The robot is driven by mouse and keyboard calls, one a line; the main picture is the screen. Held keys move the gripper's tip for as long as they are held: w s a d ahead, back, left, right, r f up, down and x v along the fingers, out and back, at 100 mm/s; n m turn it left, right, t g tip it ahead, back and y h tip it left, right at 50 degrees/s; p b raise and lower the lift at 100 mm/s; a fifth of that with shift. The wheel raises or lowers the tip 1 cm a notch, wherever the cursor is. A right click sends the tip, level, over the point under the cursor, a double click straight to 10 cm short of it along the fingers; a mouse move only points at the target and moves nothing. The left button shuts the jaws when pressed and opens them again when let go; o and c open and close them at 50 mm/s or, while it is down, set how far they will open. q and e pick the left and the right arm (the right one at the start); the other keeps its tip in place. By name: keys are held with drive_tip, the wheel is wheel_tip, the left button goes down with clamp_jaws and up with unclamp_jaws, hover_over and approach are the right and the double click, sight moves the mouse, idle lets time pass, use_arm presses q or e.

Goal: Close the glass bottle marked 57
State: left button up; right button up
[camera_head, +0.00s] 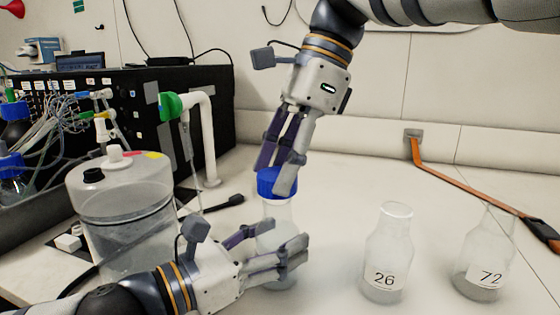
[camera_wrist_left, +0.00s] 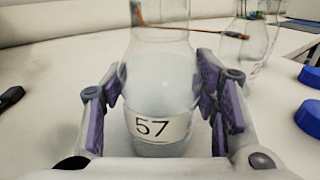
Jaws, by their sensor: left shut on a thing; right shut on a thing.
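The clear glass bottle marked 57 (camera_wrist_left: 158,82) stands upright on the table, and its label faces the left wrist camera. It also shows in the head view (camera_head: 276,214), between my grippers. My left gripper (camera_head: 284,250) comes in low from the left and is shut around the bottle's body. My right gripper (camera_head: 275,176) reaches down from above and is shut on a blue cap (camera_head: 267,186). The cap is at the bottle's mouth; I cannot tell whether it is screwed down. The bottle's top is out of the left wrist view.
Open bottles marked 26 (camera_head: 388,250) and 72 (camera_head: 486,255) stand to the right. A clear vessel (camera_head: 120,215) and a white pipe stand (camera_head: 205,140) are to the left. Two blue caps (camera_wrist_left: 308,117) lie at the right of the left wrist view. An orange strap (camera_head: 450,178) lies behind.

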drive_tip(key=shift+f, duration=0.9)
drive_tip(key=shift+f, duration=0.5)
use_arm(q)
clamp_jaws()
use_arm(e)
drive_tip(key=m+t, duration=0.1)
drive_tip(key=m, duration=0.1)
drive_tip(key=shift+s+m, duration=0.1)
drive_tip(key=shift+m, duration=0.3)
drive_tip(key=m+t, duration=0.1)
drive_tip(key=m, duration=0.2)
drive_tip(key=shift+m+t, duration=0.3)
drive_tip(key=shift+m, duration=0.1)
drive_tip(key=o, duration=0.8)
